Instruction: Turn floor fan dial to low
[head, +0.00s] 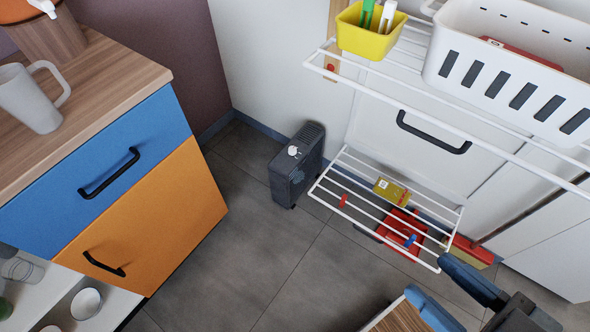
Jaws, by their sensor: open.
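The floor fan (284,182) is a dark grey upright box with a vented top, standing on the floor against the back wall. Its dial (293,151) is a small white knob on the top; its exact setting is too small to read. My gripper (425,275) is at the bottom right, with two blue fingers spread apart and nothing seen between them. It is well to the right of the fan and nearer to me, touching neither fan nor dial.
A white wire rack (330,185) stands right of the fan, its lower shelf holding a yellow box (391,190). A blue and orange cabinet (160,215) is at left. A wooden-topped piece (400,318) is at bottom. Bare floor (265,255) lies before the fan.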

